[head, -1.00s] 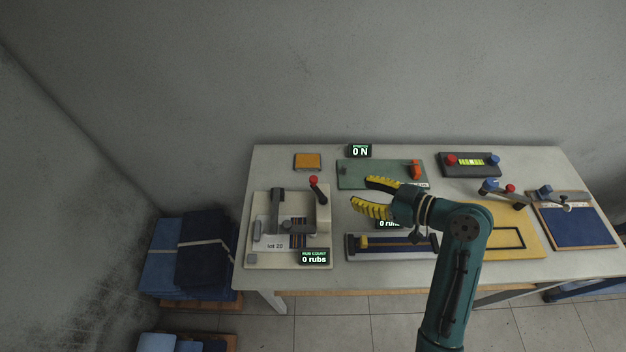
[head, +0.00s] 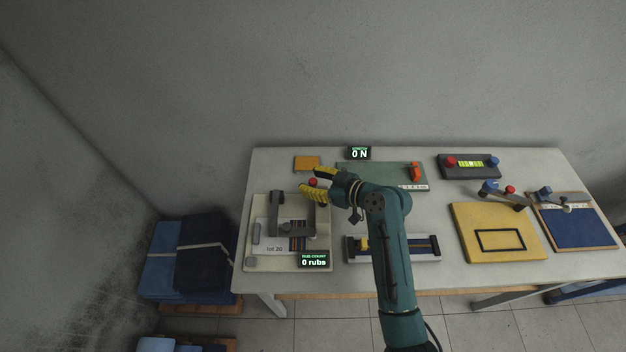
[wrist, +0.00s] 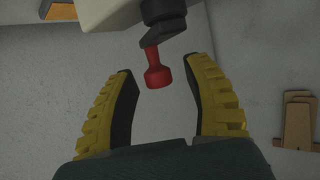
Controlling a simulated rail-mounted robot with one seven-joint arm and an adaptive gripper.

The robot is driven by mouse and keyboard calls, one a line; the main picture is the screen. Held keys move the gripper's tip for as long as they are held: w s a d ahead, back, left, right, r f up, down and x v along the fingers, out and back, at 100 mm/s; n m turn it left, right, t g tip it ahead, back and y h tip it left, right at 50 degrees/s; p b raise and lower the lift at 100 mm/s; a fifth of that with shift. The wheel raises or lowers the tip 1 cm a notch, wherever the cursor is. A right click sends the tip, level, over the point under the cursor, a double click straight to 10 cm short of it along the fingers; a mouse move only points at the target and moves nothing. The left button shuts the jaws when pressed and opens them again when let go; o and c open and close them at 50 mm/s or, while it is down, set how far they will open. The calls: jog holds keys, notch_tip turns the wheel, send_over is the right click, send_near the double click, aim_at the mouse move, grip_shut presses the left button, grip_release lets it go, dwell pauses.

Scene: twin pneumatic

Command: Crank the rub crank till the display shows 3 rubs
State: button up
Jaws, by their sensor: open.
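The rub tester (head: 246,240) is a cream base plate at the table's left, with dark grey arms and a striped swatch marked "lot 20". Its display (head: 314,259) reads "RUN COUNT 0 rubs". The rub crank's red knob (head: 313,182) stands at the tester's upper right; in the wrist view the red knob (wrist: 158,76) hangs from a dark crank arm (wrist: 163,36). My gripper (head: 308,182), with yellow fingers, is open beside the knob. In the wrist view my gripper (wrist: 160,85) has the knob between its spread fingertips, with gaps on both sides.
A green plate (head: 375,174) with a "0 N" display (head: 359,153) lies behind my arm. A slider rig (head: 425,256) sits right of the tester. A yellow board (head: 470,215) and a blue pad (head: 577,228) lie further right. An orange block (head: 307,163) lies at the back left.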

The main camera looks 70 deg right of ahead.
grip_shut()
jog(key=shift+r, duration=0.1)
